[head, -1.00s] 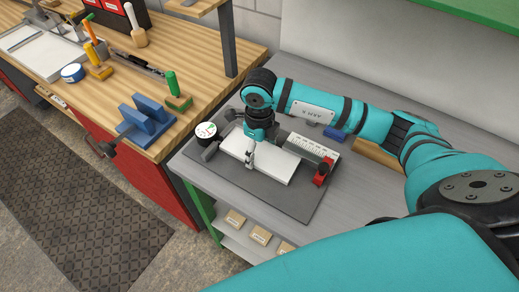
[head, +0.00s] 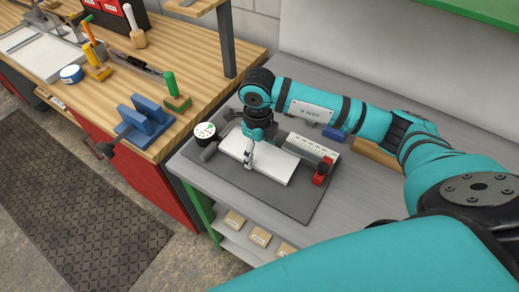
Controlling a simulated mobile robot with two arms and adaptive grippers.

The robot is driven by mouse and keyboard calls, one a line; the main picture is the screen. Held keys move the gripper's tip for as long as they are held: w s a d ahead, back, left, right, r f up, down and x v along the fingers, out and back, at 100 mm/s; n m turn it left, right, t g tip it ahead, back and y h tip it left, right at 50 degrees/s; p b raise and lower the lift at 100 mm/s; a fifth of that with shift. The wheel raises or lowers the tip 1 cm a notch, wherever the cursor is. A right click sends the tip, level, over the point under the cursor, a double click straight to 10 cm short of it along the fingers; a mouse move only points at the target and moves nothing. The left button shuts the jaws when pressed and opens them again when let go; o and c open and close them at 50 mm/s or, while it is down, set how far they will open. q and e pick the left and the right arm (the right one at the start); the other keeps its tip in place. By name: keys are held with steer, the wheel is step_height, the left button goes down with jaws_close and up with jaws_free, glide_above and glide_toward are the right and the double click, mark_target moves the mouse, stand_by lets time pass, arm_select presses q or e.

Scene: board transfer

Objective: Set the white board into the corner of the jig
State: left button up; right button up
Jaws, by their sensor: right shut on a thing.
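The white board (head: 271,168) lies on or just above the dark base plate of the jig (head: 295,204). My right gripper (head: 249,164) points down at the board's left part and is shut on its near left edge. The jig's ruled fence (head: 311,148) runs along the board's far side, with a red clamp (head: 321,171) at its right end. A grey stop stands at the left, below a round white dial (head: 206,131). My left gripper is out of view.
A wooden bench (head: 195,50) to the left holds a blue vise-like block (head: 147,122), a green-handled tool (head: 174,92) and other tools. A blue item (head: 335,133) and a wooden bar (head: 377,153) lie behind the jig. The grey table's front is bare.

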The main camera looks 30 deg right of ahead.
steer(key=shift+w+r, duration=0.1)
steer(key=shift+w, duration=0.2)
steer(key=o, duration=1.3)
steer(key=shift+w+a+f, duration=0.15)
steer(key=shift+w+f, duration=0.05)
steer(key=shift+w, duration=0.05)
steer(key=shift+s, duration=0.2)
steer(key=shift+r, duration=0.2)
step_height(320, 180, up, 12)
steer(key=shift+w+f, duration=0.1)
steer(key=shift+f, duration=0.1)
